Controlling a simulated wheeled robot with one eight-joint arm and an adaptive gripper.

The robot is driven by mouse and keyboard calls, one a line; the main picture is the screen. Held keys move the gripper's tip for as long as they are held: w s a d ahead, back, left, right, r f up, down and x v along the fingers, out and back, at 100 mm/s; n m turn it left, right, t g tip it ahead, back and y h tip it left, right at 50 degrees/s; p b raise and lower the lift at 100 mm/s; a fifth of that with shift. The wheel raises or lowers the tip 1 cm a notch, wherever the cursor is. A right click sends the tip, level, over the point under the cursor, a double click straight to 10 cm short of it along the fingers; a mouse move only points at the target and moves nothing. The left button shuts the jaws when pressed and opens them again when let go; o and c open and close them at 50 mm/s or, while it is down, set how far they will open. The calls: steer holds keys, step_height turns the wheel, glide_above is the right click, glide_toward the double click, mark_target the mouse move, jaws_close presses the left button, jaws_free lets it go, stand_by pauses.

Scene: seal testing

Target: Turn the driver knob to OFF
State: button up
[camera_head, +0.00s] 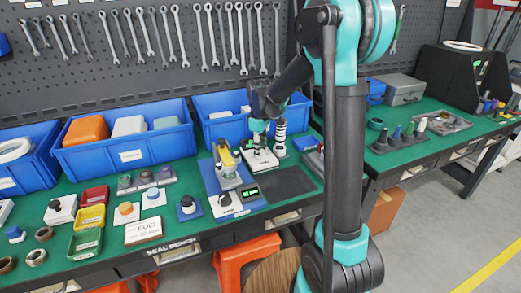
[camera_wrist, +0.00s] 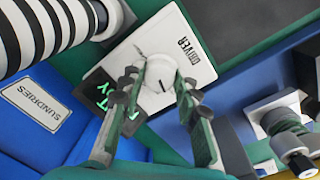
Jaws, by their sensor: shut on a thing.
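The driver knob (camera_wrist: 158,72) is a round, pale knob with a thin pointer mark, set on a white plate (camera_wrist: 193,45) lettered DRIVER. In the wrist view my gripper (camera_wrist: 160,86) has one finger on each side of the knob and is shut on it. A black label with green letters beside the knob is partly covered by a finger, so I cannot read it all. In the head view my gripper (camera_head: 259,128) reaches down over the white driver unit (camera_head: 262,161) on the green bench; the knob is hard to make out there.
A black-and-white ribbed column (camera_wrist: 40,30) stands close beside the driver plate. A blue bin labelled SUNDRIES (camera_wrist: 15,125) is near the fingers. A blue-based fixture with a yellow part (camera_head: 227,157) stands left of the driver unit. A dark mat (camera_head: 288,184) in front is clear.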

steer(key=m, duration=0.6)
steer(key=shift+m, duration=0.3)
stand_by(0.4)
steer(key=o, duration=1.2)
steer(key=shift+c, duration=0.2)
step_height(320, 180, up, 12)
steer(key=shift+a, duration=0.3)
steer(key=shift+s, duration=0.1)
